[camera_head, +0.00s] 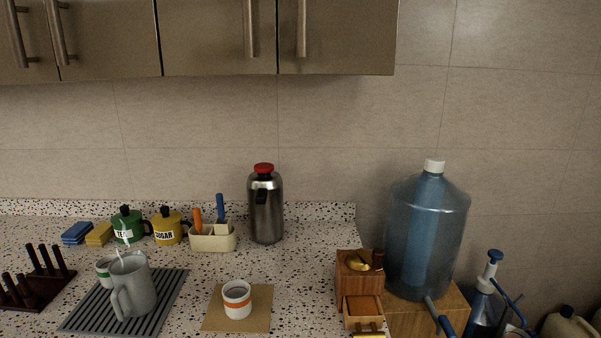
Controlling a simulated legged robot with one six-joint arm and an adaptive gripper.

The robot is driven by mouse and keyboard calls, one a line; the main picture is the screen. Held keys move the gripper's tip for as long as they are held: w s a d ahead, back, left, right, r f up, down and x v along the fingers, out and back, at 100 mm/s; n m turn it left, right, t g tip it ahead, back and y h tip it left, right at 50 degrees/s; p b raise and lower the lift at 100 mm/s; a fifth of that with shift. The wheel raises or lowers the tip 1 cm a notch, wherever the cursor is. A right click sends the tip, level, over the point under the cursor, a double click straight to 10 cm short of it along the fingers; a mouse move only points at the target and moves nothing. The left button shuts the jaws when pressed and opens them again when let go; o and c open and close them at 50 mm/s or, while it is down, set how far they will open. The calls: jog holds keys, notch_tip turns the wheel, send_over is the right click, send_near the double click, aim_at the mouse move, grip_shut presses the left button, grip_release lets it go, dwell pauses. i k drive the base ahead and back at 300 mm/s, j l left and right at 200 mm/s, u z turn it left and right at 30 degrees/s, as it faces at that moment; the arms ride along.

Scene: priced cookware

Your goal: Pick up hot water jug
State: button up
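The jug that best fits the task is a tall steel flask (266,212) with a red lid and a dark handle or spout piece near its top. It stands upright on the speckled counter (300,262), close to the back wall and right of the middle of the counter. Nothing covers it in this view. A large clear blue water bottle (428,238) with a white cap stands further right, on a wooden stand. My gripper is not in view.
A cream utensil holder (212,238) stands just left of the flask, beside yellow (168,228) and green canisters. A white cup (237,300) sits in front on a brown mat. A wooden grinder box (358,285) stands front right. Cabinets (220,40) hang above.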

aim_at(130, 273)
jog(key=u, duration=1.5)
